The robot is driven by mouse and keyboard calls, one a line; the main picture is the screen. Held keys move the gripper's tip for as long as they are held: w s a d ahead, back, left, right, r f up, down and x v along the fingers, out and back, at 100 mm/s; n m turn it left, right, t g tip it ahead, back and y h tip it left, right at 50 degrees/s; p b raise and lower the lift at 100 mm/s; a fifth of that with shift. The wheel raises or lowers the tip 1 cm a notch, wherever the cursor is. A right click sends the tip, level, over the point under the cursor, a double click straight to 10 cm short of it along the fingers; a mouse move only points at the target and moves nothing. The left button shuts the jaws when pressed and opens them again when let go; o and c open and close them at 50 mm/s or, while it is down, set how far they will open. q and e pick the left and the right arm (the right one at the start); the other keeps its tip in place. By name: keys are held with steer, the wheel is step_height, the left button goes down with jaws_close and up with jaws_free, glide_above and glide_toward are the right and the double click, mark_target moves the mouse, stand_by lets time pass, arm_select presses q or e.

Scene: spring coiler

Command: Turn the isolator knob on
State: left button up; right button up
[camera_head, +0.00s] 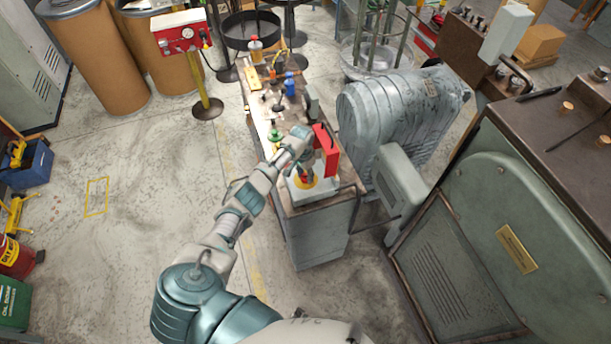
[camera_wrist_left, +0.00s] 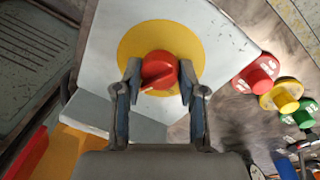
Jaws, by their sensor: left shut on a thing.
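The isolator knob (camera_wrist_left: 160,68) is a red round knob on a yellow disc (camera_wrist_left: 165,30) on a white box (camera_wrist_left: 108,45). My left gripper (camera_wrist_left: 160,74) is shut on the knob, one finger on each side of it. A light line on the knob runs slantwise in the left wrist view. In the head view, my left gripper (camera_head: 305,174) reaches down over the white box (camera_head: 301,196) at the near end of the bench and hides most of the knob. My right gripper is in neither view.
A red panel (camera_head: 325,150) stands upright right beside the gripper.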

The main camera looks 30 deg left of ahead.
mark_target(303, 174)
arm_select(q)
steer(key=shift+s+a+m, duration=0.1)
steer(key=shift+m, duration=1.7)
steer(key=shift+b, duration=0.3)
steer(key=o, duration=1.1)
steer(key=shift+o, duration=0.2)
step_height(303, 174, up, 12)
steer(key=a, duration=0.1)
steer(key=shift+w, duration=0.3)
steer(key=shift+f, duration=0.15)
